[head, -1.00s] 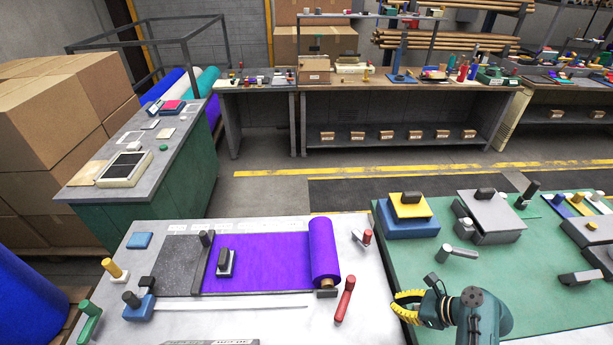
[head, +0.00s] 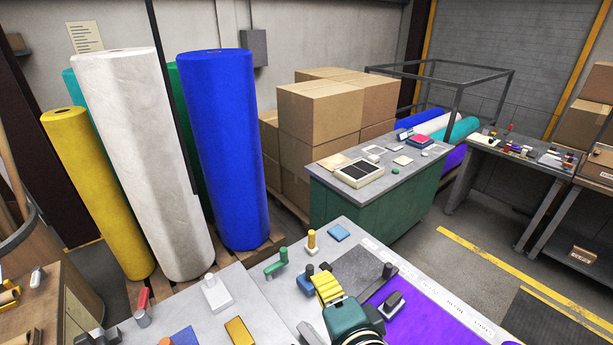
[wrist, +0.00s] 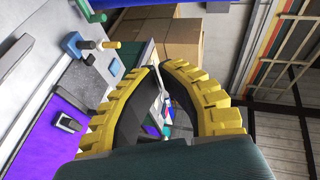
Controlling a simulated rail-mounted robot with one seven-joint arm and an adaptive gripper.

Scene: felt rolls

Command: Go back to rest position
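The fingers look shut and empty. A purple felt sheet (head: 425,320) on a dark grey mat (head: 358,266) lies to the right of my gripper. The felt also shows at the left of the wrist view (wrist: 50,130).
A yellow-topped peg (head: 311,240), a green-handled tool (head: 277,262) and a dark-knobbed block (head: 393,304) stand near my gripper. Tall felt rolls, including a blue one (head: 225,150), stand behind on the left. Cardboard boxes (head: 320,115) and a green-sided bench (head: 350,215) are beyond.

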